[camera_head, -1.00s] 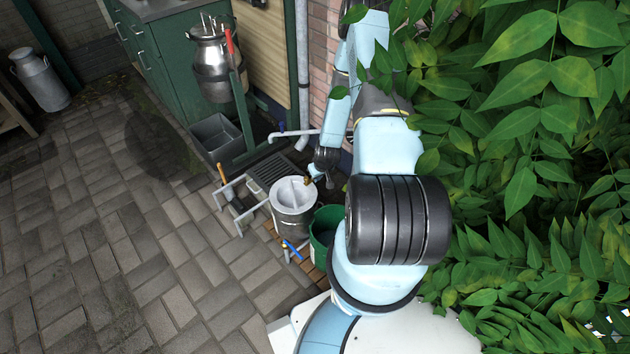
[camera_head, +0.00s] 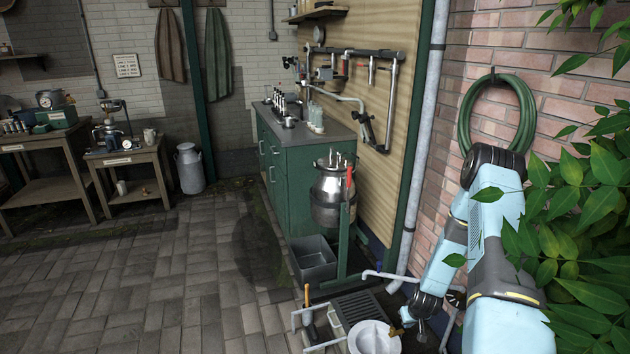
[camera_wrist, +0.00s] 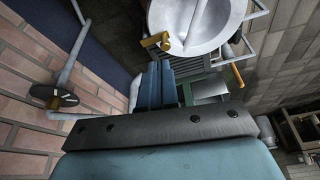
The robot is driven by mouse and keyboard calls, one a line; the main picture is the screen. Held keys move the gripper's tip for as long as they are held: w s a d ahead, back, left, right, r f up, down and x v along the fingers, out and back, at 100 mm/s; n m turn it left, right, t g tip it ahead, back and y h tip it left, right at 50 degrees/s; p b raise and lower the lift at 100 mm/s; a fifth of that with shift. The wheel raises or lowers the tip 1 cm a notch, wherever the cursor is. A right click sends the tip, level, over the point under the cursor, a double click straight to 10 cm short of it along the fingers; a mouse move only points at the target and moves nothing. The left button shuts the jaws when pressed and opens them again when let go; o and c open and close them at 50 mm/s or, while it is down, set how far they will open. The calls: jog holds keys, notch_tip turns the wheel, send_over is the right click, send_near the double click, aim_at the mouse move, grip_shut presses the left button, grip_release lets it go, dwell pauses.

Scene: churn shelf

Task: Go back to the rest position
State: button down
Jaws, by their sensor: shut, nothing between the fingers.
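My gripper (camera_head: 421,328) points down at the lower right in the head view, close to the right side of a pale round vessel (camera_head: 372,338). In the wrist view the blue fingers (camera_wrist: 158,84) are together with nothing between them. The vessel's open white bowl (camera_wrist: 195,22) is beyond the fingertips there, with a brass-coloured fitting (camera_wrist: 164,42) at its rim. The fingers look apart from the fitting, but the exact gap cannot be told. The vessel's lower part is cut off in the head view.
A brick wall (camera_head: 440,190) with a grey pipe (camera_head: 420,150) stands close behind my arm. Leaves (camera_head: 590,200) overlap the arm at right. A milk can (camera_head: 331,190) on a green stand and a grey bin (camera_head: 314,258) are farther off. The paving (camera_head: 150,280) at left is clear.

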jog(key=w+a+r, duration=0.1)
jog(key=w+r, duration=0.1)
jog(key=r, duration=1)
jog(key=w+a+r, duration=0.1)
jog(key=w+r, duration=0.2)
jog(key=r, duration=0.8)
jog(key=w+a+v, duration=0.1)
jog(key=a+v, duration=0.1)
jog(key=v, duration=0.9)
jog(key=w+a+r+v, duration=0.1)
jog(key=a+v, duration=0.1)
jog(key=v, duration=0.8)
jog(key=s+a+r+t, duration=0.1)
jog(key=s+a+r, duration=0.3)
jog(key=s+r, duration=0.6)
jog(key=s+a+r+t, duration=0.1)
jog(key=s+a+r, duration=0.2)
jog(key=s+r, duration=0.65)
jog(key=s+a+r, duration=0.1)
jog(key=s+r, duration=0.2)
jog(key=s, duration=0.7)
jog(key=shift+s+a+m, duration=0.2)
jog(key=shift+s+m, duration=0.05)
jog(key=shift+m, duration=0.15)
